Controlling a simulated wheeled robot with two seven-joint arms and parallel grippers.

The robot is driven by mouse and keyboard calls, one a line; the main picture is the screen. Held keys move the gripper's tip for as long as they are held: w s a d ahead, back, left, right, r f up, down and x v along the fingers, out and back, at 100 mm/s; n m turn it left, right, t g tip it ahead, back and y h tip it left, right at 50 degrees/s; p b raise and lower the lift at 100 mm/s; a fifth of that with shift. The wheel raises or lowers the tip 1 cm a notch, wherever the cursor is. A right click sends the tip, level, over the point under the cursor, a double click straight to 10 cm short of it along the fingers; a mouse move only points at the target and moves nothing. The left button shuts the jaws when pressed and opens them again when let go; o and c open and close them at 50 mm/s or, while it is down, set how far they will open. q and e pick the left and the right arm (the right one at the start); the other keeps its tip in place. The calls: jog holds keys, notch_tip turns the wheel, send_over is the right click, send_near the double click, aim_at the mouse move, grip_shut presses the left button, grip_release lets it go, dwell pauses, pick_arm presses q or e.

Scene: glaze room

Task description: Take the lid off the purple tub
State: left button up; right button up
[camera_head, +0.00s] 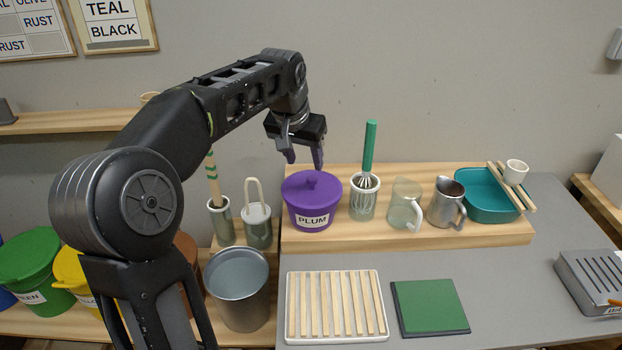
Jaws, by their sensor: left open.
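The purple tub (305,217) labelled PLUM stands upright on a raised wooden shelf. Its purple lid (312,187), with a round knob on top, sits on the tub. My left gripper (305,164) hangs above the lid with its fingers pointing down. It is open and empty, and its fingertips appear just above the knob, apart from it. My right gripper is not in view.
A whisk with a green handle (369,148) stands in a holder close right of the tub. A glass pitcher (403,203), metal jug (445,200) and teal basin (487,203) follow. A slatted tray (335,304) and green board (430,306) lie in front.

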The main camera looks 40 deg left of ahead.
aim_at(312, 178)
pick_arm(q)
jog(key=shift+s+d, duration=0.1)
jog(key=shift+s, duration=0.05)
jog(key=shift+x, duration=1.3)
jog(key=x, duration=0.3)
jog(key=p+x, duration=0.1)
jog(key=x, duration=0.1)
jog(key=shift+w+d, duration=0.15)
jog(key=shift+w, duration=0.15)
jog(key=shift+c, duration=0.2)
grip_shut()
